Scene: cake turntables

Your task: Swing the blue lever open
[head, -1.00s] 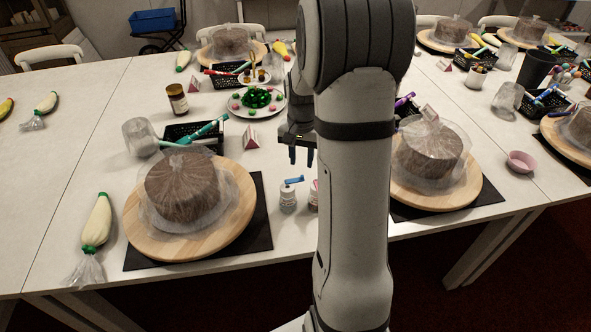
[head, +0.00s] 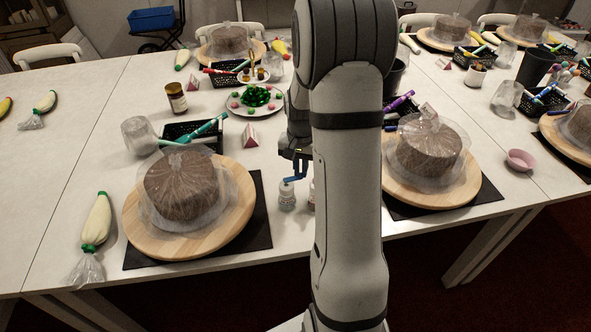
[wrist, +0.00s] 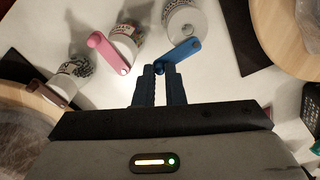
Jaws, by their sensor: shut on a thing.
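The blue lever (wrist: 183,55) is a flat arm on the white top of a small jar (wrist: 181,17). In the wrist view its free end lies between the fingertips of my gripper (wrist: 159,68), which is shut on it. The lever slants from the jar's near edge down left to the fingers. In the head view, the blue lever (head: 291,183) shows on the jar (head: 287,198), with my gripper (head: 301,166) above it, partly hidden by my arm.
A pink lever on a second jar (wrist: 123,42) stands close left in the wrist view, with another jar (wrist: 78,68) beyond it. A wooden turntable (head: 135,237) with a wrapped cake is left of the jars in the head view; another turntable (head: 445,195) is right.

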